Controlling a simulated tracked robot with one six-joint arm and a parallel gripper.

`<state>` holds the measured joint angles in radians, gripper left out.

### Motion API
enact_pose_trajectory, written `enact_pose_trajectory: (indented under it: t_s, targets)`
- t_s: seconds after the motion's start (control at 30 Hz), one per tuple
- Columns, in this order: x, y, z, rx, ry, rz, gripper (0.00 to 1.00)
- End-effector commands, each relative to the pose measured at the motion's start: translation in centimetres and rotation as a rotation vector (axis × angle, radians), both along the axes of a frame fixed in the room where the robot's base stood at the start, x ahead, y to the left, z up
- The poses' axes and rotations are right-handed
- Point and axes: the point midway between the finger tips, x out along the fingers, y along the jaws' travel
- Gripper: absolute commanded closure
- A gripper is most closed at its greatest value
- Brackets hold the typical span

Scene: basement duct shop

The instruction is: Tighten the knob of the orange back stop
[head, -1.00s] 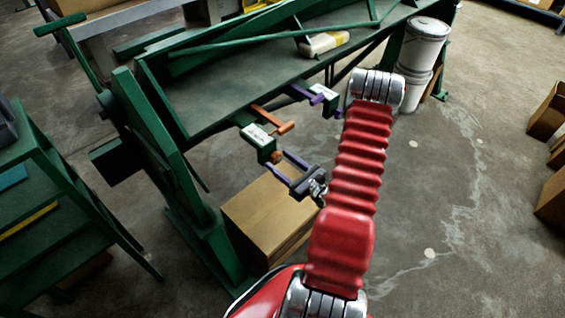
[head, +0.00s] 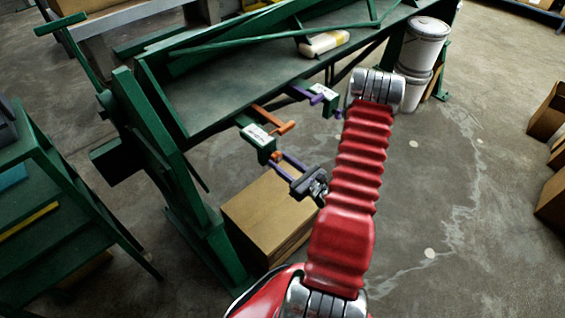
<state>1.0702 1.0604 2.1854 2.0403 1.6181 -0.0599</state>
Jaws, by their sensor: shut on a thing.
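The orange back stop (head: 272,122) is on the front edge of the green machine. It has an orange bar and a green block with a white label (head: 258,134). Its small orange knob (head: 275,156) is under the block and partly hidden by my fingers. My gripper (head: 277,162) has two blue-purple fingers, which reach up and left from the dark wrist to the knob. It is shut on the knob. A similar back stop with a purple bar (head: 308,95) sits farther along the edge, to the upper right.
The green machine bed (head: 225,95) fills the upper left. A cardboard box (head: 265,210) stands on the floor below my gripper. White buckets (head: 424,45) stand by the machine's far leg. A green rack (head: 50,220) is at left. The floor at right is mostly open.

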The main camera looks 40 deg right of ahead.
Motion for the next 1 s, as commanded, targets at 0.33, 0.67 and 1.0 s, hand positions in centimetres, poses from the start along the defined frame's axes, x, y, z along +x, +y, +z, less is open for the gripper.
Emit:
enact_pose_trajectory:
  t_s: [0.33,0.67,1.0]
  targets:
    - [-0.01,-0.09,0.01,0.178,0.005,-0.003,0.86]
    - [-0.01,-0.05,0.03,0.473,0.013,-0.004,0.86]
    - [-0.02,-0.04,0.06,0.796,0.022,-0.005,0.86]
